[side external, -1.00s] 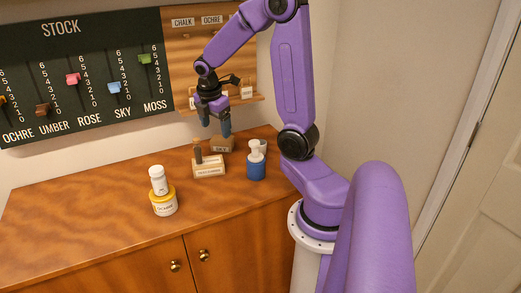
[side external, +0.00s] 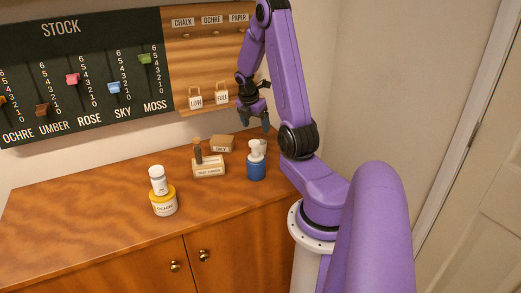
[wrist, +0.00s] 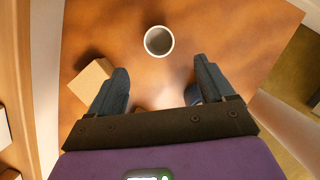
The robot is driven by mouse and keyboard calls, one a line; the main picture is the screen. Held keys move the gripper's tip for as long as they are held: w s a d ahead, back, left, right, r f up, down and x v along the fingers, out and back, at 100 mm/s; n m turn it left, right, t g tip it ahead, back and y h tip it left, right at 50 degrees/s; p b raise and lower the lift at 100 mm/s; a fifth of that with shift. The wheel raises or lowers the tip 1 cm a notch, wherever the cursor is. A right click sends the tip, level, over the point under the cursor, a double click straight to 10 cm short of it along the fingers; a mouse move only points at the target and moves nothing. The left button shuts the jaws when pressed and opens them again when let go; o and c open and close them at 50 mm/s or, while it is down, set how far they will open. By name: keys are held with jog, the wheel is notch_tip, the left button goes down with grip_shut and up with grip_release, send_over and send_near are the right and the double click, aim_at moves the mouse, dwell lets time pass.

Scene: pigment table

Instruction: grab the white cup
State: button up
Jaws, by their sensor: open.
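The white cup (wrist: 158,41) stands upright on the wooden top in the wrist view, its round mouth seen from above. It is beyond and between my fingertips, not touched. In the side view the white cup (side external: 263,146) is mostly hidden behind the blue jar with a white top (side external: 256,168). My gripper (side external: 253,122) hangs above the back of the cabinet, fingers pointing down, near the cup. In the wrist view my gripper (wrist: 160,70) is open, with nothing held between the fingers.
A cardboard box (wrist: 92,82) lies left of the cup; it also shows in the side view (side external: 222,144). A labelled block (side external: 208,167) with a dark upright piece stands left of the blue jar. A white bottle (side external: 158,180) sits on the yellow-lidded ochre jar (side external: 164,205). The front left top is clear.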

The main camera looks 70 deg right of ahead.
jog(key=shift+d+x, duration=0.2)
jog(key=shift+x, duration=5.4)
jog(key=c, duration=1.1)
jog(key=shift+c, duration=0.2)
jog(key=shift+r, duration=0.15)
jog(key=shift+r, duration=0.8)
jog(key=s+a+r, duration=0.8)
jog(key=a+r, duration=0.3)
jog(key=shift+a, duration=0.3)
